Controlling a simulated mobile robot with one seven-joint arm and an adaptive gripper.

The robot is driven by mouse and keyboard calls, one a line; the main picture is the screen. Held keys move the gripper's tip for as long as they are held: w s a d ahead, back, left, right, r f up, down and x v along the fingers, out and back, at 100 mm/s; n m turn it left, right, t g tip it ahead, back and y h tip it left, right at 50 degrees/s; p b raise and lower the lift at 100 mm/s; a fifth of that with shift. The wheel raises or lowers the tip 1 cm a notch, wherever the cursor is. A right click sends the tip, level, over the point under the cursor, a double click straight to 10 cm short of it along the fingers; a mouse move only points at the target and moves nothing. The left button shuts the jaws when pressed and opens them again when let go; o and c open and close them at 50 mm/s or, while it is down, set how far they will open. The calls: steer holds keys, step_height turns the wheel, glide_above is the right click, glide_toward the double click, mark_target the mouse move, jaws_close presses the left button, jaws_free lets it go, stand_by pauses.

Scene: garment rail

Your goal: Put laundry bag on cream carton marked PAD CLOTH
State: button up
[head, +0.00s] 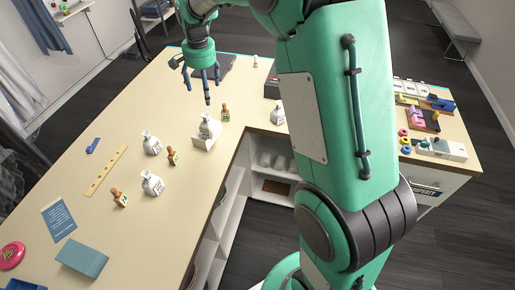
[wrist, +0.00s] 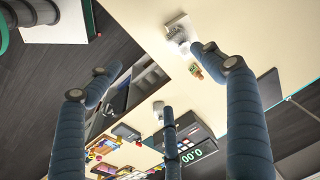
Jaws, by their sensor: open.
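A white laundry bag (head: 208,127) with dark print stands upright on a small pale carton (head: 203,144) in the middle of the table in the head view. The bag (wrist: 184,38) and carton (wrist: 174,20) also show at the top of the wrist view. The carton's marking is too small to read. Similar white bags stand to the left (head: 151,144), lower left (head: 152,184) and right (head: 278,114). My gripper (head: 204,88) is open and empty, above the table and behind the carton. Its fingers are spread and apart from the bag.
Wooden stamps (head: 173,156) stand among the bags, one (head: 225,112) close behind the carton. Colourful items fill the right counter (head: 455,166).

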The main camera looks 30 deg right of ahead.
steer(key=s+a+r+n+t, duration=0.1)
steer(key=s+r+n, duration=0.1)
steer(key=s+r, duration=0.6)
steer(key=s+a+r+n+t, duration=0.15)
steer(key=s+r, duration=0.35)
steer(key=s, duration=0.7)
steer(key=s+f+n+t, duration=0.1)
steer(key=s+n, duration=0.4)
steer(key=s, duration=1.7)
steer(key=shift+f+t, duration=0.35)
steer(key=shift+f, duration=0.15)
step_height(320, 180, down, 14)
steer(key=b, duration=1.3)
steer(key=shift+r+b, duration=0.25)
steer(key=shift+b, duration=0.05)
steer(key=shift+o, duration=0.2)
steer(key=shift+r, duration=0.1)
